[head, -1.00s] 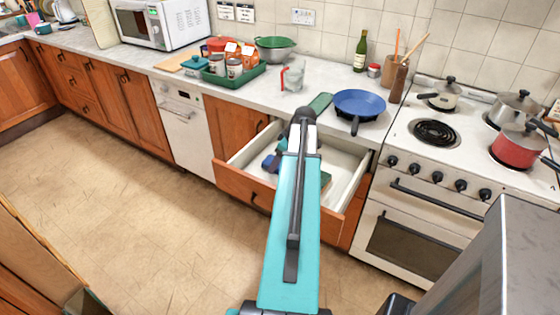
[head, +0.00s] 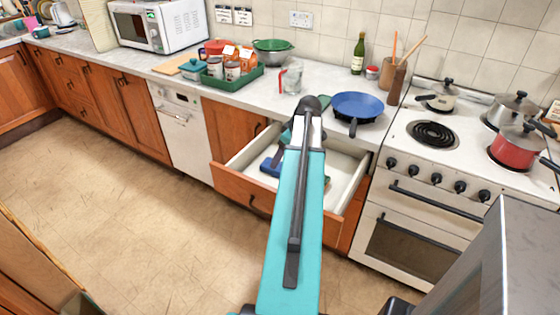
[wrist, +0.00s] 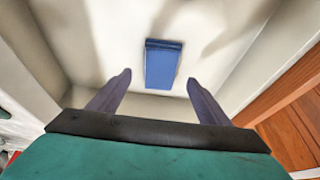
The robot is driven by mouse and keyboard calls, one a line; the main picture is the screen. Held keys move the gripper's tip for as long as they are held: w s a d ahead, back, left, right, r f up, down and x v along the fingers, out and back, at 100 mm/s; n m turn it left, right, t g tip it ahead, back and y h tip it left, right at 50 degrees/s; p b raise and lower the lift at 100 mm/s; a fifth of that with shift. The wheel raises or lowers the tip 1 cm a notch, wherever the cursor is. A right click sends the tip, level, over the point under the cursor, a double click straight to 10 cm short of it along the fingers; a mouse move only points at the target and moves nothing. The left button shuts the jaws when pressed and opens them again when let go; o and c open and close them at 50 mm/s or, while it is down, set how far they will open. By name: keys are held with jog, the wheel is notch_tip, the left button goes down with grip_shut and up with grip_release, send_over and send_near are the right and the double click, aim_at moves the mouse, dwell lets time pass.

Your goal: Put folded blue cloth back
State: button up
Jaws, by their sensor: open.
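The folded blue cloth (wrist: 163,66) lies flat on the white floor of an open drawer. In the head view the blue patch (head: 270,168) shows inside the drawer (head: 238,189), left of my arm. My gripper (wrist: 158,80) is open above the drawer, its two dark fingers spread. In the wrist view the cloth appears between and beyond the fingertips, with a gap to each finger. Nothing is seen held. In the head view my arm hides most of the gripper and part of the drawer.
The counter above holds a blue pan (head: 358,105), a glass jug (head: 291,76) and a green tray (head: 233,80) of cans and cartons. The stove (head: 430,200) stands right of the drawer. The drawer walls rise around the gripper. Open floor (head: 130,220) lies left.

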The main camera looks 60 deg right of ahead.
jog(key=v, duration=0.7)
jog(key=shift+b, duration=0.45)
dwell(0.6)
